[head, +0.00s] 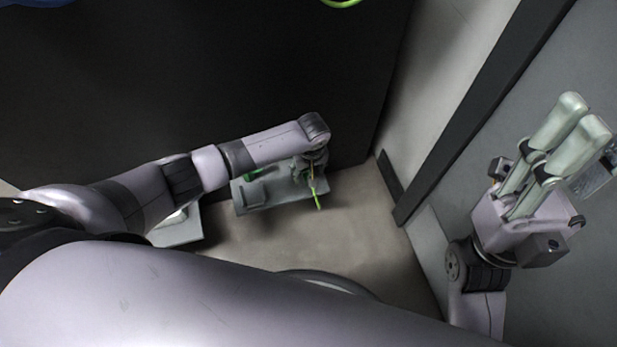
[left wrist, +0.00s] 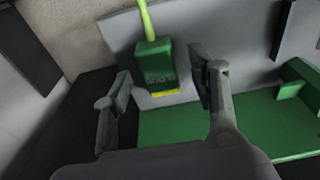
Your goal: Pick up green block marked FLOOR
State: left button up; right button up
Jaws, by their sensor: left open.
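In the left wrist view, a small green block (left wrist: 154,62) has a yellow-green cable rising from its top and a yellow strip along its lower edge. Its dark marking is too blurred to read. My left gripper (left wrist: 164,90) is open, with one finger to each side of the block and visible gaps between. In the head view my left gripper (head: 315,172) is low over a grey tray (head: 280,201), and the yellow-green cable (head: 318,199) sticks out beside it. The block is hard to make out there. My right gripper (head: 585,112) points up at the right, its fingers side by side.
A larger green piece (left wrist: 190,122) lies beside the block in the left wrist view. A dark panel (head: 200,70) stands behind the tray. A light wall with a black post (head: 480,105) is to the right. Bare floor (head: 345,235) lies in front of the tray.

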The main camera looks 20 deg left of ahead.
pick_arm(q)
jog(key=shift+f, duration=0.15)
jog(key=shift+c, duration=0.3)
grip_shut()
dwell(0.4)
